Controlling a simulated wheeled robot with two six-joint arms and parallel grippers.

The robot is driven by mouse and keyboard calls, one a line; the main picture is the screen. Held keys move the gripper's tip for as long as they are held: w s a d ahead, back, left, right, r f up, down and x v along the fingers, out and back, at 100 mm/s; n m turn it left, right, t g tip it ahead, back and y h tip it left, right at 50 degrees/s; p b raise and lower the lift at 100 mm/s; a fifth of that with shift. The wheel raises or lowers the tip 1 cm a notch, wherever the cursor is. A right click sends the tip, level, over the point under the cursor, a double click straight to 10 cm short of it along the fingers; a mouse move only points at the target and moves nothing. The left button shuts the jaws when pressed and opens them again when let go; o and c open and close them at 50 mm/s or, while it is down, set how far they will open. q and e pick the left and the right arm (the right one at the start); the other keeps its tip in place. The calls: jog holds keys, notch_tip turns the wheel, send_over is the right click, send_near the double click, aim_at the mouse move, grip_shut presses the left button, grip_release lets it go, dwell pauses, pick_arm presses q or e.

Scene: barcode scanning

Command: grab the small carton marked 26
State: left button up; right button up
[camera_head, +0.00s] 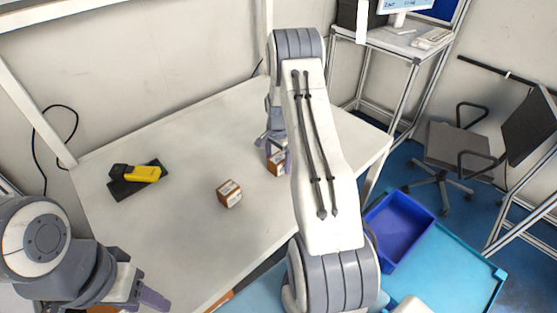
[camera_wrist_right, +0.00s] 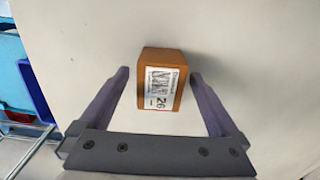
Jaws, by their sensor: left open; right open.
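The small carton marked 26 (camera_wrist_right: 160,78) is a brown box with a white barcode label, upright on the table in the right wrist view. My right gripper (camera_wrist_right: 160,82) is open, with one finger on each side of the carton and a gap visible at each side. In the head view a small brown carton (camera_head: 277,163) shows at my right gripper (camera_head: 272,148), partly hidden by the arm. Another brown carton (camera_head: 229,194) with a white label sits left of it on the table. My left gripper (camera_head: 143,297) is open at the lower left, away from both cartons.
The white table (camera_head: 180,240) is mostly clear. A yellow scanner (camera_head: 141,173) lies on a black pad (camera_head: 126,188) at the left. A blue bin (camera_head: 400,228) stands beyond the table's right edge. A chair (camera_head: 455,148) and a computer stand are farther right.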

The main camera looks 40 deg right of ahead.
jog(key=shift+f, duration=0.4)
jog(key=shift+c, duration=0.3)
grip_shut()
jog(key=shift+r, duration=0.1)
